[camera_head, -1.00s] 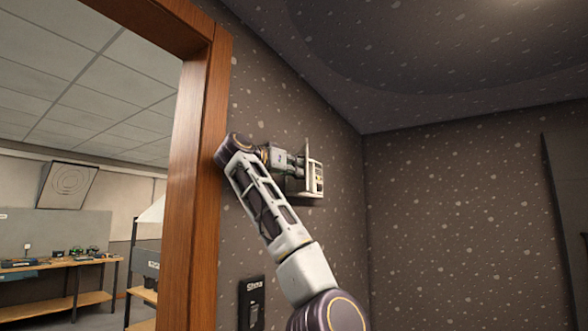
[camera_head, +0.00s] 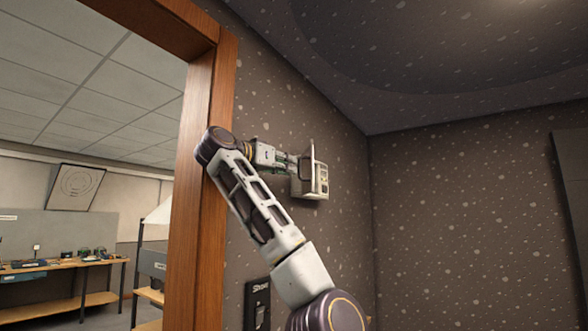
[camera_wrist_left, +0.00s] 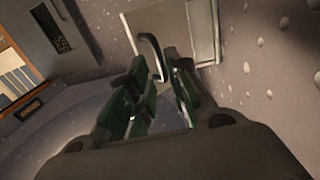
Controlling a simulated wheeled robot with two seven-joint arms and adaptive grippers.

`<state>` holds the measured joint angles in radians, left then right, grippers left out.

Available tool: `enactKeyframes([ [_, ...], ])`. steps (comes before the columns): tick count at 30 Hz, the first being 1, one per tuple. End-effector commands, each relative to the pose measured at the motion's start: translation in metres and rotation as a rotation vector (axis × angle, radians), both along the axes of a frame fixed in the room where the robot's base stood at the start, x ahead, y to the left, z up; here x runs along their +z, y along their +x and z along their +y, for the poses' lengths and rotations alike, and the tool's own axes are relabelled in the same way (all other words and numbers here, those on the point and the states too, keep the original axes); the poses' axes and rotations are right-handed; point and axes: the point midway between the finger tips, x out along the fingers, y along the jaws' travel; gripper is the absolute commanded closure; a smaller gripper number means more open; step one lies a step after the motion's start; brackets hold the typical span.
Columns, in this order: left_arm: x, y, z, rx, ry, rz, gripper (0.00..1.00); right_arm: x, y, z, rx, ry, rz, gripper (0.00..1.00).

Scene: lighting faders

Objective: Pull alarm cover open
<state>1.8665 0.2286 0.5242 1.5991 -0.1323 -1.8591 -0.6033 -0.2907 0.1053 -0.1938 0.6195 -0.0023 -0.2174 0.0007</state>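The alarm box (camera_head: 318,182), pale with small openings on its face, is mounted on the dark speckled wall in the head view. A thin upright plate that looks like its cover (camera_head: 309,163) stands at the box's left side; how far it is open is hard to tell. In the left wrist view, a pale panel (camera_wrist_left: 172,38) bears a dark curved handle (camera_wrist_left: 151,52). My left gripper (camera_wrist_left: 160,85) has its green-padded fingers apart, with the handle's lower end between or just beyond them; contact is unclear. In the head view the fingers are mostly hidden at the box. My right gripper is out of view.
A wooden door frame (camera_head: 205,110) stands left of the box, close behind my left elbow. A dark labelled switch plate (camera_head: 257,303) is lower on the wall. Through the doorway are workbenches (camera_head: 65,265). The wall to the right is mostly clear.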

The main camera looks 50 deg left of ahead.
Motion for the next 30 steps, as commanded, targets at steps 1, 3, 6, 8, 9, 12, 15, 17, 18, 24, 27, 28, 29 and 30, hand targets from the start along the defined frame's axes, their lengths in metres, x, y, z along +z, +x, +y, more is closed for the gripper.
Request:
enactKeyframes([
  [1, 0.001, -0.008, -0.001, 0.003, 0.0, -0.002, 0.81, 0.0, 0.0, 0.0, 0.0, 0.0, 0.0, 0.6],
  [3, 0.0, -0.018, -0.003, 0.003, 0.0, -0.002, 0.81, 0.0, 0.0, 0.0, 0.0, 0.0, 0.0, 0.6],
  [6, 0.0, -0.031, -0.006, 0.002, -0.001, -0.001, 0.81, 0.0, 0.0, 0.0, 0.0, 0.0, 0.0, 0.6],
  [8, 0.0, -0.038, -0.007, 0.001, -0.001, -0.002, 0.81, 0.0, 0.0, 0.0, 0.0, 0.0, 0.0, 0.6],
  [9, 0.0, -0.042, -0.008, 0.001, -0.001, -0.001, 0.81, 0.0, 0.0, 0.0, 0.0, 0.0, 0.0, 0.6],
  [12, 0.0, -0.049, -0.01, 0.0, 0.0, -0.001, 0.81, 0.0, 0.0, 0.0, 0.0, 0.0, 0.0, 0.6],
  [15, 0.0, -0.053, -0.011, 0.0, 0.0, -0.001, 0.81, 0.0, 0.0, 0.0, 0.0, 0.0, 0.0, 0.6],
  [17, 0.0, -0.054, -0.011, 0.0, -0.001, -0.001, 0.81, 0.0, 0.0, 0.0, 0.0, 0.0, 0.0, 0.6],
  [18, 0.0, -0.054, -0.011, 0.0, -0.001, -0.001, 0.81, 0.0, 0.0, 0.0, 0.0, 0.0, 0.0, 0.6],
  [24, 0.0, -0.054, -0.011, 0.0, -0.001, 0.0, 0.81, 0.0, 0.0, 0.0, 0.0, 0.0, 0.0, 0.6],
  [27, 0.0, -0.054, -0.011, 0.0, -0.001, 0.001, 0.92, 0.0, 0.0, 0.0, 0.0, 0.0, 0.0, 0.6],
  [28, 0.0, -0.053, -0.011, 0.0, 0.0, 0.002, 0.96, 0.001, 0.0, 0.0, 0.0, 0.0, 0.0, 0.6],
  [29, 0.0, -0.052, -0.011, 0.0, -0.001, 0.004, 0.99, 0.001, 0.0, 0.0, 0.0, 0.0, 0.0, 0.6],
  [30, -0.001, -0.05, -0.011, 0.0, -0.001, 0.008, 1.0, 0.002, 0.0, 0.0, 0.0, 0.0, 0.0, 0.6],
])
